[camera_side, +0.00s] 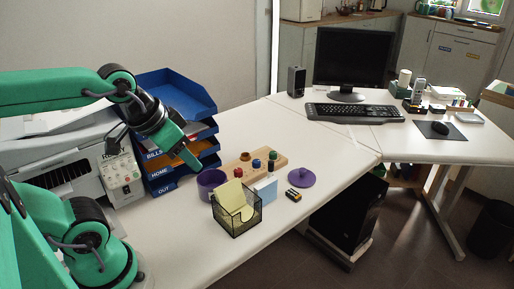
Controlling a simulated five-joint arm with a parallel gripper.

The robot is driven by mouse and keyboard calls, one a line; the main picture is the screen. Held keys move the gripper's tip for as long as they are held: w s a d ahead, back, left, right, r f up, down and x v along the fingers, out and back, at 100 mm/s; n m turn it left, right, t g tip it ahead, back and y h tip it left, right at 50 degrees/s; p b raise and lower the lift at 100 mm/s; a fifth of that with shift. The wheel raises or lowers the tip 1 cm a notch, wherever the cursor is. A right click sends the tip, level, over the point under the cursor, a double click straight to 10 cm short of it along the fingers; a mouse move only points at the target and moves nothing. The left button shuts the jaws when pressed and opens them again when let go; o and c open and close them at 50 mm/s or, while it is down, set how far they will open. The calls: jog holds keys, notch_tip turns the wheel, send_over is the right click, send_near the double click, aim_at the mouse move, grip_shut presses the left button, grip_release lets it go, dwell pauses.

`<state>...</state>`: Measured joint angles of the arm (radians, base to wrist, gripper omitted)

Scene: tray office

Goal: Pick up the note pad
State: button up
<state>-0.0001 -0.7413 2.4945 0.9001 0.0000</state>
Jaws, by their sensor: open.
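The note pad appears to be the pale yellow pad (233,198) standing tilted in a black wire mesh holder (238,222) on the white desk. My gripper (193,160) is in the air up and to the left of the holder, in front of the blue letter trays. Its green jaw points down and to the right. It is apart from the pad and I see nothing held in it. The far finger is hard to make out at this size.
Blue stacked letter trays (182,92) stand behind my gripper. A purple pot (211,183), a wooden board (264,163) with small coloured pieces, a light blue block (265,189) and a purple lid (301,177) surround the holder.

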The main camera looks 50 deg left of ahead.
jog(key=w, duration=0.1)
jog(key=g, duration=0.5)
send_over(266, 183)
jog(key=f, duration=0.9)
jog(key=s+f, duration=0.1)
jog(key=f, duration=0.4)
jog(key=shift+w+f+g, duration=0.3)
jog(key=shift+f, duration=0.1)
jog(key=shift+w+f, duration=0.2)
jog(key=shift+f, duration=3.7)
grip_shut()
